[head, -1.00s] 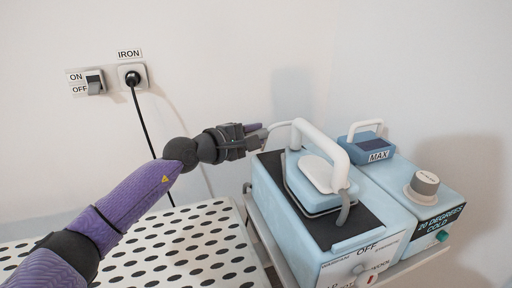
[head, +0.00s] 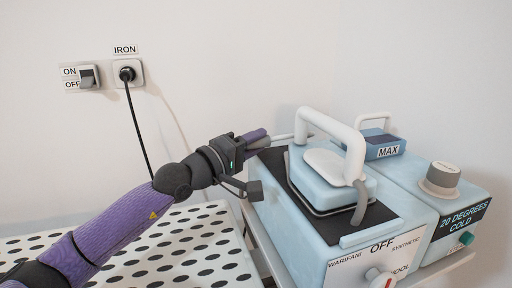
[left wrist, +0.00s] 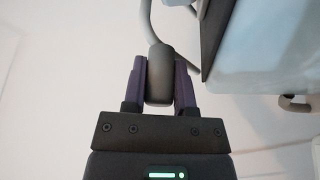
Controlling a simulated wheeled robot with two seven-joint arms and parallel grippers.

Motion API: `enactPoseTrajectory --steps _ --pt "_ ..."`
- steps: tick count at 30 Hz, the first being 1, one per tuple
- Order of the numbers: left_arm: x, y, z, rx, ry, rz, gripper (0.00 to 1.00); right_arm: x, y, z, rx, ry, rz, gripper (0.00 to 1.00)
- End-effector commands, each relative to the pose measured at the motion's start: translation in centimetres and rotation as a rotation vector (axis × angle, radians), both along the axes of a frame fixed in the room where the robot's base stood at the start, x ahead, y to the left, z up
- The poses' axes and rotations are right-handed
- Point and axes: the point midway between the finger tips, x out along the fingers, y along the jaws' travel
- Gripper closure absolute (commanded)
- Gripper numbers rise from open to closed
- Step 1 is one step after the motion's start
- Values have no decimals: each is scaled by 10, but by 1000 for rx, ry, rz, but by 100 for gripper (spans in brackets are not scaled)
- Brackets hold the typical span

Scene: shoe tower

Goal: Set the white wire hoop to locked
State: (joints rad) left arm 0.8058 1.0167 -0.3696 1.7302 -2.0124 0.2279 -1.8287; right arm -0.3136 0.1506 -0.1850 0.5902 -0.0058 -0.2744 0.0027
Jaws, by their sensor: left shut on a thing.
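The white wire hoop (head: 284,137) shows as a thin pale band behind the white-handled iron (head: 330,168), at the back of the light blue station (head: 302,232). In the left wrist view the wire hoop (left wrist: 149,27) curves down into a dark grey rounded grip. My left gripper (head: 262,139) is at the back left corner of the station. In the wrist view its purple fingers (left wrist: 160,66) are shut on that grip, one on each side. The hoop's far end is hidden behind the iron. My right gripper is not in view.
A blue unit with a dial (head: 440,178) stands right of the iron, with a MAX-labelled block (head: 381,147) behind. A perforated white board (head: 178,250) lies at left. A wall switch (head: 87,76) and a plugged-in cord (head: 134,120) are on the wall.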

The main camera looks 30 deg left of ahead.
Motion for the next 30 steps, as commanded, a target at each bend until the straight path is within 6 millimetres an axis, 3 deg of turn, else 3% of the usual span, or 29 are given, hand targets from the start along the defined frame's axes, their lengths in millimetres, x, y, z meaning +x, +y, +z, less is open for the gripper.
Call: enactPoseTrajectory --steps 1,14,15,19,30 --pt "0 -2 -9 6 17 -5 100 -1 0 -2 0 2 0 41" --pt "0 -3 -12 11 22 -7 100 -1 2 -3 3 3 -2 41" --pt "0 -3 -12 11 22 -7 59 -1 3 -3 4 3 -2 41" --pt "0 -3 -11 10 17 -6 31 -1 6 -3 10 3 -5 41" --pt "0 -2 -7 10 9 -3 30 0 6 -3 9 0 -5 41"
